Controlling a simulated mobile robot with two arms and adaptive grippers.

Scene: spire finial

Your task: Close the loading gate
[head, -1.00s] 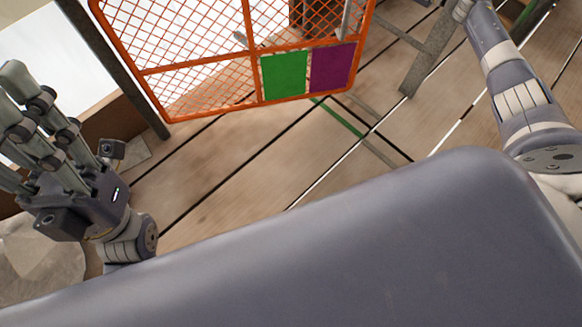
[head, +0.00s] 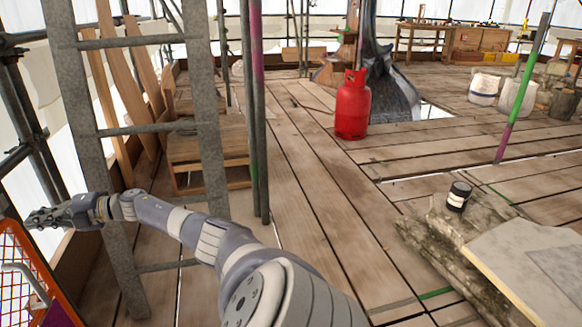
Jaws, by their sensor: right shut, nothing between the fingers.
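The loading gate (head: 22,291), an orange frame with wire mesh, is cut off at the lower left corner of the head view. A grey handle (head: 22,268) and part of a purple panel (head: 56,317) show on it. Most of the gate is out of frame, so I cannot tell how far open it stands. My right arm reaches across the picture to the left. My right gripper (head: 35,218) is shut and empty, just above the gate's top edge in the picture. I cannot tell whether it touches the gate. My left gripper is out of view.
A grey ladder (head: 206,100) stands upright where my right arm crosses the picture. Beyond are a wooden step (head: 209,146), a red gas bottle (head: 352,105) and a green-purple pole (head: 522,90). A dark can (head: 458,196) sits on stone at right. The middle planks are clear.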

